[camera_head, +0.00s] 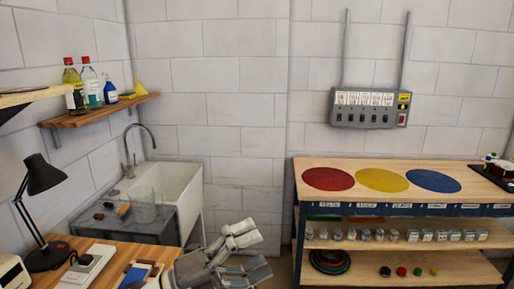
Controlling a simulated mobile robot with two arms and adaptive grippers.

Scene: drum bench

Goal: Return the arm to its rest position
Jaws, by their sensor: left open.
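My left gripper (250,252) is at the bottom middle of the head view, to the right of the wooden desk. Its grey fingers are spread apart and point to the right, with nothing between them. It is apart from the workbench and the sink. Part of my left arm shows behind it at the bottom edge. My right gripper is out of view.
A wooden bench (290,168) with red, yellow and blue discs stands at right, jars on its shelf. A sink (170,183) is behind. A desk (112,266) with a black lamp (42,176) is at left. Floor between desk and bench looks clear.

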